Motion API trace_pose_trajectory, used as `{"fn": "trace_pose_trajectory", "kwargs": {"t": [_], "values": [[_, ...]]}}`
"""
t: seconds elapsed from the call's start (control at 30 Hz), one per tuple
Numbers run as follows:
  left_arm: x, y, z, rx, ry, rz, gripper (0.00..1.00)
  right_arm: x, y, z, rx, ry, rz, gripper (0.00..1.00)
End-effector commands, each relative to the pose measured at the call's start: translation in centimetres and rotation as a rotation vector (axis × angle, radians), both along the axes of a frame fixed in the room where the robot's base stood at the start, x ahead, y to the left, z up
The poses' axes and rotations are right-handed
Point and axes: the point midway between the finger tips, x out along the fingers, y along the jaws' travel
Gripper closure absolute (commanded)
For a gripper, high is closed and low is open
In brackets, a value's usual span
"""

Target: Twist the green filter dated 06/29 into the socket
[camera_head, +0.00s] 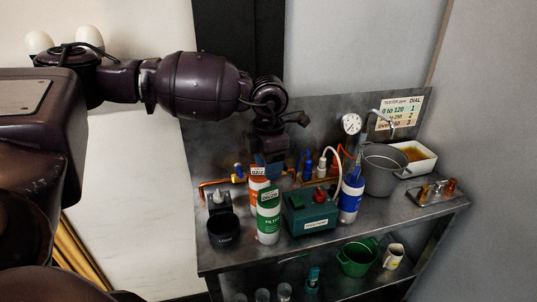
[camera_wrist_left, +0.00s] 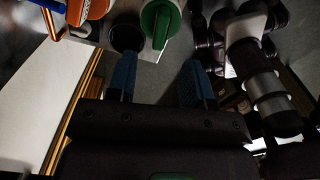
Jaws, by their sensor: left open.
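The green-and-white filter (camera_head: 268,222) stands upright at the front of the metal bench. It carries a small date label, too small to read surely. An orange-and-white filter (camera_head: 255,186) stands just behind it, with its own label. My left gripper (camera_head: 268,167) hangs over the bench, above and behind the green filter, open and empty. In the left wrist view, its blue fingers (camera_wrist_left: 159,68) are apart, and a green round top with a ridge (camera_wrist_left: 158,24) lies beyond them. I cannot clearly make out the socket. My right gripper is in neither view.
A black cup (camera_head: 222,231) stands left of the green filter. A teal box (camera_head: 311,214) with a red knob stands right of it. Further right are a blue-and-white filter (camera_head: 351,197), a grey bucket (camera_head: 383,170) and a white tray (camera_head: 418,159). Pipes run along the back.

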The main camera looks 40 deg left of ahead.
Motion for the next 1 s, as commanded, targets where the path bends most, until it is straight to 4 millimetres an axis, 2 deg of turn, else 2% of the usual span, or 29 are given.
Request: {"fn": "trace_pose_trajectory", "kwargs": {"t": [0.3, 0.5, 0.93, 1.0], "values": [[0.0, -0.1, -5.1, -0.002, 0.002, 0.000, 0.53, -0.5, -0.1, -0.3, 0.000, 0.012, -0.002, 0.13], [0.0, 0.0, -7.1, -0.003, 0.001, 0.001, 0.53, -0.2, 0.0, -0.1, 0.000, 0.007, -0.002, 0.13], [0.0, 0.0, -7.9, -0.004, 0.000, 0.001, 0.53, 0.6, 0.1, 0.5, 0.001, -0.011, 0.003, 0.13], [0.0, 0.0, -7.9, -0.004, 0.000, 0.001, 0.62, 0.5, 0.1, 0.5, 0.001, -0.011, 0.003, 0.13]]}}
